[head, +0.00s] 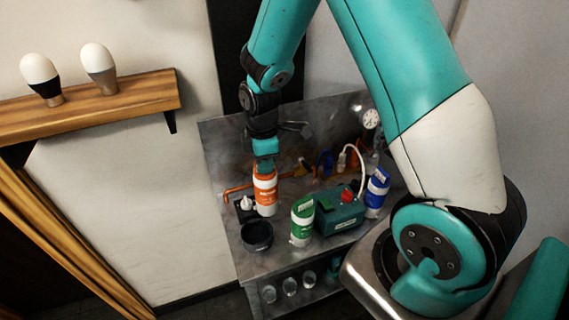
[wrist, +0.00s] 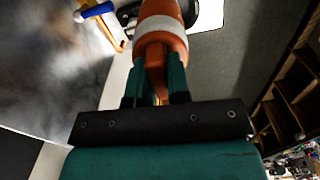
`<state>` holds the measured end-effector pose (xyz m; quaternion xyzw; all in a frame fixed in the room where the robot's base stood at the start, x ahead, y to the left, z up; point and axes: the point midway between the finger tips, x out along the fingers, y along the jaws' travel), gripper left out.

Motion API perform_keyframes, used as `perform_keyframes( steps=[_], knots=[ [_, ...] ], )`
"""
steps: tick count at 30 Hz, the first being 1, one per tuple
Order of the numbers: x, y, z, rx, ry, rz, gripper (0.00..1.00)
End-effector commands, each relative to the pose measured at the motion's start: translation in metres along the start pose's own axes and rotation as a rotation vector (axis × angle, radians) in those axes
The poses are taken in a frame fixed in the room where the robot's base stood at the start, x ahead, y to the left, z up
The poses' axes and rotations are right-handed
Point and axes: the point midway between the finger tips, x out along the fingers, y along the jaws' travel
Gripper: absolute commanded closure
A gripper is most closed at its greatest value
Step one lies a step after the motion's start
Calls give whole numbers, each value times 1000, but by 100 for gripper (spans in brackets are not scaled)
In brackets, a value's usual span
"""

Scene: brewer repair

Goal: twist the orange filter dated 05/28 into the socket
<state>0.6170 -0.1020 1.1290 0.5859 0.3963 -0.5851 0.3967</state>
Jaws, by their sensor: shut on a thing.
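The orange filter (head: 266,194) with a white label band is upright in my gripper (head: 265,168), over the left part of the metal workbench. My gripper is shut on its top end. In the wrist view the orange filter (wrist: 160,50) sits between the two teal fingers (wrist: 157,88). The date on the label is too small to read. I cannot make out the socket clearly; a dark fitting (head: 243,208) with a white knob shows just left of the filter's lower part. Whether the filter's lower end touches anything cannot be told.
A green-and-white filter (head: 302,222), a green machine (head: 340,212) with a red knob and a blue-and-white filter (head: 376,192) stand to the right. A black bowl (head: 257,236) is in front.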

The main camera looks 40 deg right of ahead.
Motion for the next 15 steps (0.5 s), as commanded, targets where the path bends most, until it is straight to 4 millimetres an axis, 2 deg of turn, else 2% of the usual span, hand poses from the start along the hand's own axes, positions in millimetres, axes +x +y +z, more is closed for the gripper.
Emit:
perform_keyframes(
  steps=[1,3,6,10,15],
  knots=[
    [-6,-8,-14,-31,2,5,100],
    [-15,-19,-27,-62,1,3,100],
    [-23,-30,-38,-90,0,1,100],
    [-25,-35,-43,-102,-1,0,100],
    [-18,-35,-43,-101,-1,-1,100]
  ],
)
